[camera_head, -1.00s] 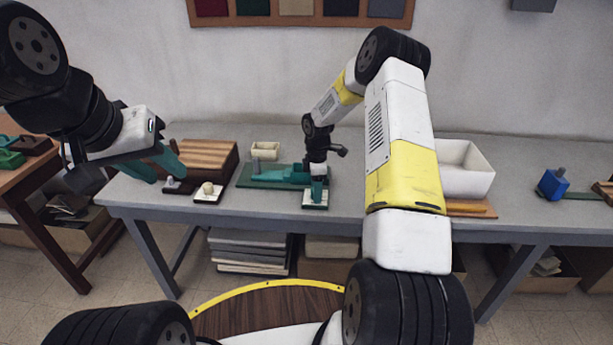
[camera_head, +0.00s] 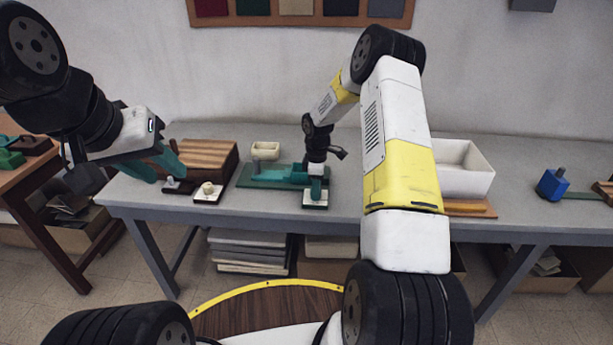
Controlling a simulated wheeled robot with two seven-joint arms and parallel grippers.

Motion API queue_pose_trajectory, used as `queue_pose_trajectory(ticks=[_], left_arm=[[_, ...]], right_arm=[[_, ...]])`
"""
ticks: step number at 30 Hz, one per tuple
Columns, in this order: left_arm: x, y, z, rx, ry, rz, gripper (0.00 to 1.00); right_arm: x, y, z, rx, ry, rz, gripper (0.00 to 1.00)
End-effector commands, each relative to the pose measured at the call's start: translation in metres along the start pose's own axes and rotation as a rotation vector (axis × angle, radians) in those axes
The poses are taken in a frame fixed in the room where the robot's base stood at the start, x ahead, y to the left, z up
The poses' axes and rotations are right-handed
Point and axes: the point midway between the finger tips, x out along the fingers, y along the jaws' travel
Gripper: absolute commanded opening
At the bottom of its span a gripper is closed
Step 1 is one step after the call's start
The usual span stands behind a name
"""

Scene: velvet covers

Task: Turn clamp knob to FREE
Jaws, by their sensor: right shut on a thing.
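My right gripper (camera_head: 316,190) points straight down at a small white plate (camera_head: 314,205) at the front right corner of a green fixture (camera_head: 272,178) on the bench. It is shut on what seems to be the clamp knob on that plate; the fingers hide the knob, and its pointer and any FREE mark cannot be read. My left gripper (camera_head: 163,165) hangs at the left, its teal fingers apart and empty, above a dark base with a small pale knob (camera_head: 177,181). A second white plate (camera_head: 205,196) with a cream knob (camera_head: 208,188) lies beside that base.
A striped wooden block (camera_head: 207,155) stands behind the left knobs. Bare bench (camera_head: 342,200) lies right of the fixture.

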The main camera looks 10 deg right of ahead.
Motion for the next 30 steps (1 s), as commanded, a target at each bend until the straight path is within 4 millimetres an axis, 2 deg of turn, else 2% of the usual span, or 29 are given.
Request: queue_pose_trajectory(ticks=[30], left_arm=[[0.0000, 0.0000, 0.0000, 0.000, 0.000, 0.000, 0.36]], right_arm=[[-0.0007, 0.0000, -0.0011, 0.958, 0.002, 0.002, 0.00]])
